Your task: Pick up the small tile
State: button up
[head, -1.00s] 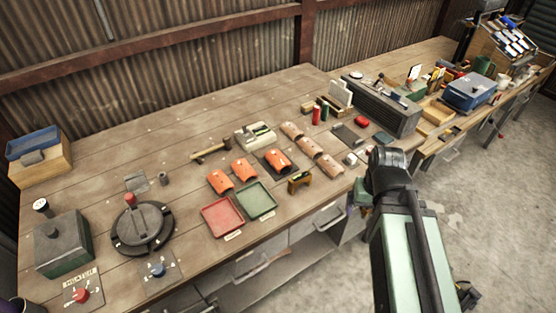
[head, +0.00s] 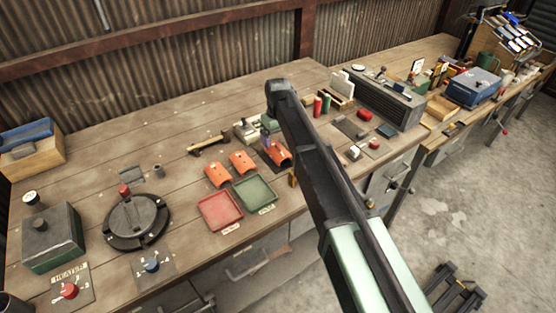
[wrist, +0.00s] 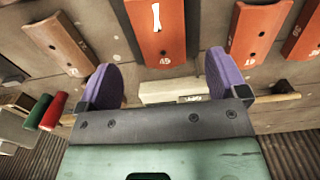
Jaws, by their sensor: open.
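Three orange curved tiles lie on the bench in the head view, at left (head: 218,175), middle (head: 243,162) and right (head: 280,153). Their sizes look alike, so I cannot tell which is the small tile. My gripper (head: 268,141) hangs at the right one, its lower part hard to see. In the wrist view my gripper (wrist: 160,68) is open, with purple fingers apart. An orange tile with a white mark (wrist: 157,32) shows between and beyond the fingertips, not held. Brown curved tiles, one at left in the wrist view (wrist: 60,43), are mostly hidden behind my arm in the head view.
A red tray (head: 220,211) and a green tray (head: 255,193) sit in front of the tiles. A hammer (head: 208,143) and a pale device (head: 246,130) lie behind them.

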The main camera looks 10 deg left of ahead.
aim_at(278, 149)
notch_tip(278, 149, down, 7)
jog(key=b, duration=0.5)
jog(key=shift+s+r, duration=0.1)
jog(key=shift+r, duration=0.35)
jog(key=shift+c, duration=0.4)
jog(key=c, duration=1)
